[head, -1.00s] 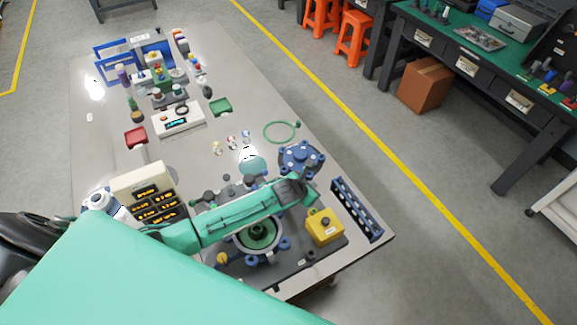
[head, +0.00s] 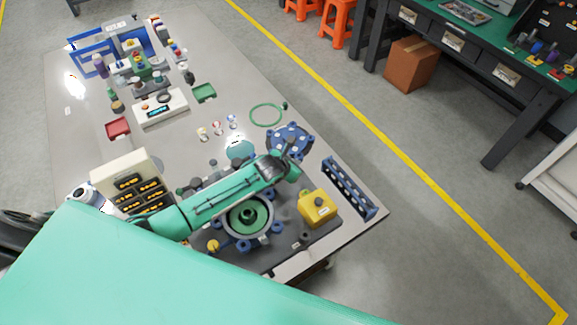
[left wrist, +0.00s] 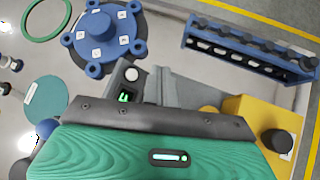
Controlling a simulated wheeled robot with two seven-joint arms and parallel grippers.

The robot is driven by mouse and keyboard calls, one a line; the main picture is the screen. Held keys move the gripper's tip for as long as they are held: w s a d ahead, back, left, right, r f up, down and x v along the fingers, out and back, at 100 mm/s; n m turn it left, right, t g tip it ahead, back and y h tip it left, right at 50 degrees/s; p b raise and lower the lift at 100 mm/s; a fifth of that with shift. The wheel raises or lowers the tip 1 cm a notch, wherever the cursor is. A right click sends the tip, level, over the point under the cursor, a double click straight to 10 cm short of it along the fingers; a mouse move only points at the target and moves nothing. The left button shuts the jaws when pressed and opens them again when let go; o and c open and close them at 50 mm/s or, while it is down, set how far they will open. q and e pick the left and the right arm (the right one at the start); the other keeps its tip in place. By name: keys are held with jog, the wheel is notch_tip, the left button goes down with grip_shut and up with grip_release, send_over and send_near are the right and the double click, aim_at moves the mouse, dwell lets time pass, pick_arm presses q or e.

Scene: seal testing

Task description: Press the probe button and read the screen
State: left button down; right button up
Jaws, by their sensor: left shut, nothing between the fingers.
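My left arm reaches across the table in the head view. Its gripper (head: 290,170) is shut and empty, between a blue flanged cover and a yellow box (head: 318,206). In the left wrist view, a small dark unit with a round white button (left wrist: 132,74) and a small lit green screen (left wrist: 124,97) shows just beyond the gripper's green housing. The screen's reading is too small to make out. Grey parts lie right beside this unit; I cannot tell whether the fingertips touch it. The head view hides the unit behind my gripper.
The blue flanged cover (head: 289,140) and a blue rack (head: 349,186) flank the gripper. A ring-shaped fixture (head: 250,216) with blue clamps lies under my arm. A cream display box (head: 125,180) stands left. Clear table lies around the green ring (head: 267,115).

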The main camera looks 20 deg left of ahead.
pick_arm(q)
jog(key=a+f+b, duration=0.1)
jog(key=w+f+b, duration=0.1)
jog(key=shift+w+a+f, duration=0.2)
jog(key=shift+a+f, duration=0.15)
jog(key=shift+w+a+f+b, duration=0.3)
jog(key=shift+a+f+b, duration=0.05)
dwell(0.7)
jog(key=shift+f, duration=0.1)
dwell(0.9)
jog(key=shift+w+a+f, duration=0.15)
jog(key=shift+a+f, duration=0.05)
jog(key=shift+w+a+f+b, duration=0.1)
jog(key=shift+a+f+b, duration=0.15)
jog(key=shift+b, duration=0.25)
dwell(0.5)
jog(key=shift+d+r+p, duration=0.3)
jog(key=shift+r+p, duration=0.2)
jog(key=shift+p, duration=0.2)
jog(key=shift+s+d, duration=0.15)
jog(key=shift+s, duration=0.15)
